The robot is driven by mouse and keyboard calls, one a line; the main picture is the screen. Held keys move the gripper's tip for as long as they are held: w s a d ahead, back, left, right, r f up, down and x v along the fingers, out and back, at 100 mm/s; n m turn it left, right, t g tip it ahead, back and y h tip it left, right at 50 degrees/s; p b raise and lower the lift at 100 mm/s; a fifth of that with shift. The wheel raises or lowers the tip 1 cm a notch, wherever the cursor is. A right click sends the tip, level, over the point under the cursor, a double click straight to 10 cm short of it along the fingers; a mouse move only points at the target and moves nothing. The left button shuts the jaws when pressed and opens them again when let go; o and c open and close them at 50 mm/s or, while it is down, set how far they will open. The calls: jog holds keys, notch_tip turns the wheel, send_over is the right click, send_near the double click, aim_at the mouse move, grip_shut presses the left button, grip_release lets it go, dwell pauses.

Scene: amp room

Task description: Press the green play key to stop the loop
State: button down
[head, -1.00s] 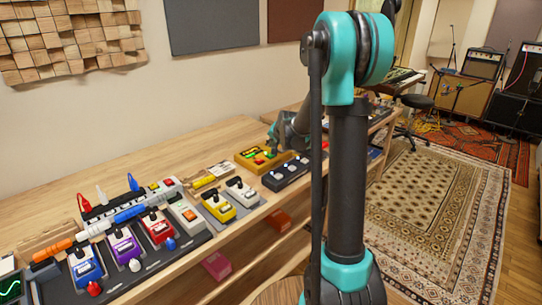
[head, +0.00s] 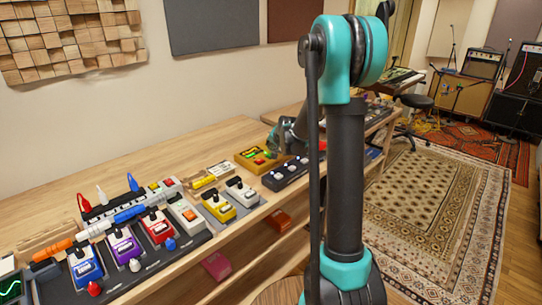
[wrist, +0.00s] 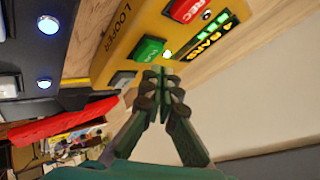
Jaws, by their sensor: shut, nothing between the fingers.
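The yellow looper (head: 243,157) sits on the wooden bench, small in the head view; the wrist view shows its yellow body (wrist: 117,43) close up and tilted. Its green play key (wrist: 150,49) lies between the red REC key (wrist: 186,9) and a grey key (wrist: 123,79). A small white light (wrist: 167,54) is lit beside the green key. My gripper (wrist: 160,72) is shut and empty, its tips close by the green key's lower edge in the picture. I cannot tell whether they touch it. In the head view my gripper (head: 272,146) is small above the looper.
A dark pedal (head: 286,173) with several knobs stands right beside the looper. Several coloured pedals (head: 160,227) line the bench front at left. A lit green display (wrist: 209,38) is on the looper. Bare bench top (head: 170,160) lies behind.

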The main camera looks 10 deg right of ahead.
jog(key=shift+f, duration=0.2)
dwell(0.6)
jog(key=shift+f, duration=0.2)
jog(key=shift+f, duration=0.55)
dwell(0.8)
dwell(0.3)
jog(key=shift+r, duration=0.95)
jog(key=shift+r, duration=2.5)
